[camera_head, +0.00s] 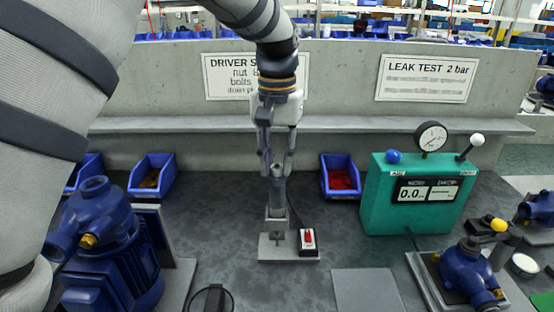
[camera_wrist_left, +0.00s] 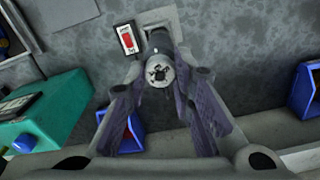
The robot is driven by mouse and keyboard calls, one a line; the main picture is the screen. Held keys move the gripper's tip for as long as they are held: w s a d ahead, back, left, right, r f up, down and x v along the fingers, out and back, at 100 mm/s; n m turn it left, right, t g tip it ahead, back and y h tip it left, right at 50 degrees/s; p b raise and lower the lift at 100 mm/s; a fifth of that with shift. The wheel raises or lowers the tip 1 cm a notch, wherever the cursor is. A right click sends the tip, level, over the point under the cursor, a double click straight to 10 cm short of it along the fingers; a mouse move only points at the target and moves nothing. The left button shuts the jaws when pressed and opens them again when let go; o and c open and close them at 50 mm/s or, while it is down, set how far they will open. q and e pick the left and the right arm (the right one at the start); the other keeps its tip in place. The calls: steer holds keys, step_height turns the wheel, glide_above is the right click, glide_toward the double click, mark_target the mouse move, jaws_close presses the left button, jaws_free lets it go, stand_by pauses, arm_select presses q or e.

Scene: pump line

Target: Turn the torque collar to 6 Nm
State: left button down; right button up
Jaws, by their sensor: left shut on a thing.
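A grey cylindrical driver (camera_head: 277,192) stands upright in a small grey stand (camera_head: 270,247) in the middle of the bench. My left gripper (camera_head: 276,170) comes down from above and is shut on the upper end of the driver, where the torque collar seems to be. In the left wrist view the driver's round end face (camera_wrist_left: 159,73) shows dark marks between the fingers of the left gripper (camera_wrist_left: 162,82). The marks are too small to read, so the collar's setting cannot be told. My right gripper is not in view.
A red rocker switch box (camera_head: 307,240) sits at the stand's right. A teal leak tester (camera_head: 415,215) reading 0.0 stands to the right. A blue bin with red parts (camera_head: 325,188) and another blue bin (camera_head: 135,185) stand behind. Blue pumps (camera_head: 100,235) (camera_head: 466,270) flank the bench.

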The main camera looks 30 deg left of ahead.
mark_target(277, 166)
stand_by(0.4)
arm_select(q)
steer(key=c, duration=1.4)
jaws_free()
steer(key=shift+o, duration=0.2)
step_height(277, 166, up, 12)
